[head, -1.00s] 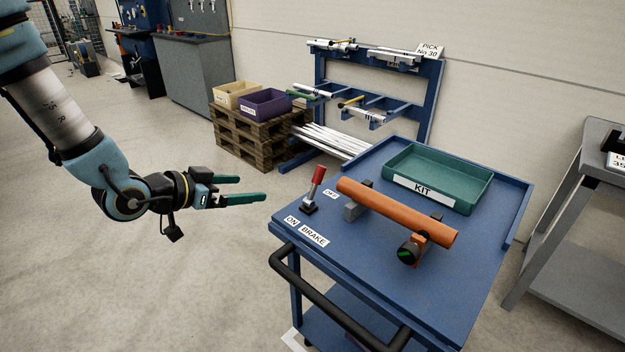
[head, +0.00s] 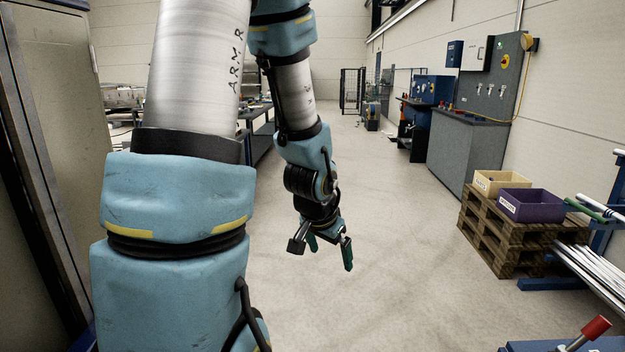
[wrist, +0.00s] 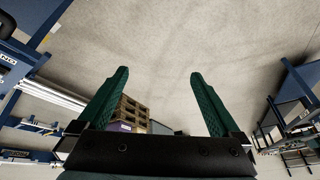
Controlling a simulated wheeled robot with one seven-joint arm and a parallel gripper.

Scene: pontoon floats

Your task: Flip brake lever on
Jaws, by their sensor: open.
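The brake lever (head: 591,331) shows at the bottom right corner of the head view. Its red grip is on top and leans to the right; its base is cut off by the picture edge. It stands on the blue cart (head: 530,346), of which only a corner shows. My gripper (head: 331,254) is in the middle of the head view, in the air over bare floor, well to the left of the lever. Its green fingers are apart with nothing between them, as the wrist view (wrist: 160,92) also shows. I cannot make out the lever in the wrist view.
A wooden pallet stack (head: 510,240) at the right carries a cream bin (head: 500,180) and a purple bin (head: 530,205). Silver bars (head: 592,272) stick out beside it. A grey cabinet (head: 462,150) stands behind. The floor (head: 400,270) between my gripper and the pallets is clear.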

